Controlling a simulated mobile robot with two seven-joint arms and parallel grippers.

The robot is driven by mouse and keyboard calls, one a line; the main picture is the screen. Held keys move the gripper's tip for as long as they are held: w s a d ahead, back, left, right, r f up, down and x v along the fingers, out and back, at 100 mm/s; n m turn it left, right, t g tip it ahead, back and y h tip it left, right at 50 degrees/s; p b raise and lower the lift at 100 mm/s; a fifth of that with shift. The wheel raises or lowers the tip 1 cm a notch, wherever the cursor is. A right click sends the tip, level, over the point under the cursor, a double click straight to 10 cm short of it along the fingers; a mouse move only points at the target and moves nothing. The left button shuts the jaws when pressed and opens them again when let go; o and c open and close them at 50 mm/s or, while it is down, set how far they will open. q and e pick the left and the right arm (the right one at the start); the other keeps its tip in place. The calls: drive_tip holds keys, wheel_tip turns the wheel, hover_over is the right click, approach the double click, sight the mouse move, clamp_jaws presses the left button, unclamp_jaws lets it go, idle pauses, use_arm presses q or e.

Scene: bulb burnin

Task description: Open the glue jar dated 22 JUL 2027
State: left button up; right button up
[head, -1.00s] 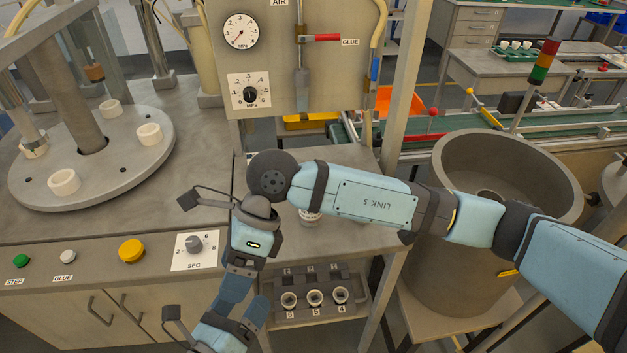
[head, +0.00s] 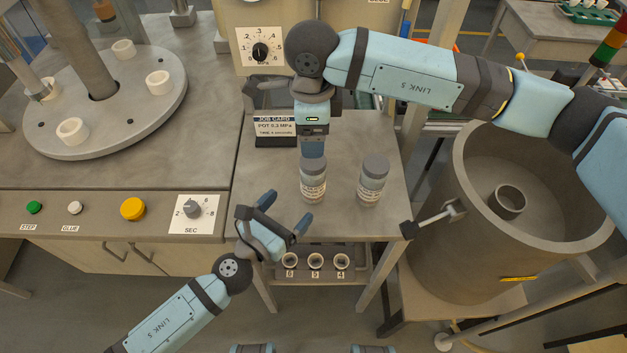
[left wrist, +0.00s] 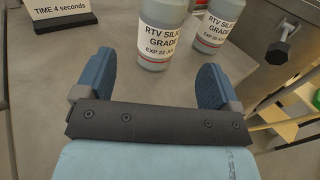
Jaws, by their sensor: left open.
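Two grey lidded jars stand upright on the small side table (head: 255,215). The left jar (head: 313,188) also shows in the left wrist view (left wrist: 157,38), with a label reading EXP 22 JU and its year unreadable. The right jar (head: 372,182) also shows in the left wrist view (left wrist: 216,25); its date is too small to read surely. My left gripper (head: 286,212) is open and empty, before and slightly left of the left jar, apart from it. My right gripper (head: 312,150) points down at the left jar's lid; contact and finger gap cannot be told.
A job card (head: 275,127) stands behind the jars at the table's left. A rack with several small cups (head: 315,261) sits below the table's front edge. A large grey drum (head: 480,240) stands to the right, a rotary machine (head: 105,105) to the left.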

sight(306, 188)
use_arm(q)
drive_tip(key=x, duration=0.9)
drive_tip(key=shift+w+d, duration=0.15)
drive_tip(key=shift+w, duration=0.1)
use_arm(e)
drive_tip(key=shift+w, duration=0.1)
